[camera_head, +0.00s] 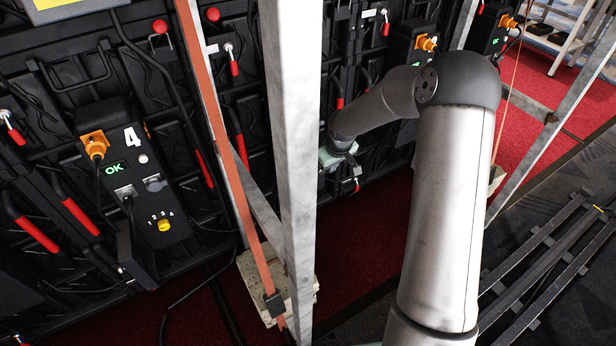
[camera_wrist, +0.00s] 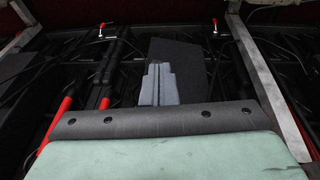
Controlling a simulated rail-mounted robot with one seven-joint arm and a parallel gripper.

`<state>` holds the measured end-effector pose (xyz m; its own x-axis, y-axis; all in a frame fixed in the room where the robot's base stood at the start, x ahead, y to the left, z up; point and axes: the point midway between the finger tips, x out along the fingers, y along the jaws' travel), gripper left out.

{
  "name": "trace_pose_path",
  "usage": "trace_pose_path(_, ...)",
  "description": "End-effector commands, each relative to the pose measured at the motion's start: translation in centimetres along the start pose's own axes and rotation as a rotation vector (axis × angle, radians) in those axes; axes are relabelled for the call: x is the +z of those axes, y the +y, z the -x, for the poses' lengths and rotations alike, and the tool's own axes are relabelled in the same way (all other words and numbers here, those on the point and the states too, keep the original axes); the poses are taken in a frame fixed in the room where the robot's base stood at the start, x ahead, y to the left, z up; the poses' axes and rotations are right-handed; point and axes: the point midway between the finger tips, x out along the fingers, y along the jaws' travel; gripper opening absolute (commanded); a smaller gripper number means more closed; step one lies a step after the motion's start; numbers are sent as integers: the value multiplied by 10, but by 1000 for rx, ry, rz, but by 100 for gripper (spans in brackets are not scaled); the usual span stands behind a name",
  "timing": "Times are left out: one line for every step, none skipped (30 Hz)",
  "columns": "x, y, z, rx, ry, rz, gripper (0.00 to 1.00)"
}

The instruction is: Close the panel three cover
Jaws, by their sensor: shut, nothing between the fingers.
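My gripper (camera_wrist: 157,84) shows in the wrist view as two grey fingers held together, pointing at a dark flat plate (camera_wrist: 192,60) on the black wall frame. The plate may be the panel three cover; no number on it can be read, and I cannot tell whether it is open or whether the fingers touch it. In the head view my arm reaches to the wall, and the pale green gripper body (camera_head: 338,158) shows just right of the grey post. Its fingertips are hard to make out there.
A grey metal post (camera_head: 292,130) and an orange strap (camera_head: 215,120) stand near my gripper. Red-handled levers (camera_wrist: 102,30) and cables cover the wall. Red carpet (camera_head: 365,235) lies below.

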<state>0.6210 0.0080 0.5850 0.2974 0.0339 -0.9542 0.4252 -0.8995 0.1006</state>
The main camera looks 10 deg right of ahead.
Motion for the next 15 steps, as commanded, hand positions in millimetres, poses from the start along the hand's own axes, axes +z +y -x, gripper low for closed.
trace_pose_path(7,4,3,7,19,-90,0)
trace_pose_path(10,5,4,8,31,-141,0)
trace_pose_path(13,6,6,9,45,-198,0)
trace_pose_path(14,6,7,9,54,-233,0)
trace_pose_path(16,7,7,9,59,-262,0)
trace_pose_path(17,7,8,8,67,-291,0)
trace_pose_path(18,7,7,7,70,-307,0)
trace_pose_path(19,7,6,7,72,-317,0)
trace_pose_path(19,7,4,6,73,-326,0)
trace_pose_path(19,7,1,6,73,-328,0)
trace_pose_path(19,7,-3,6,73,-328,0)
trace_pose_path(18,7,-8,6,73,-326,0)
trace_pose_path(18,7,-14,5,73,-326,0)
trace_pose_path(18,7,-19,5,72,-326,0)
trace_pose_path(17,7,-27,5,72,-326,0)
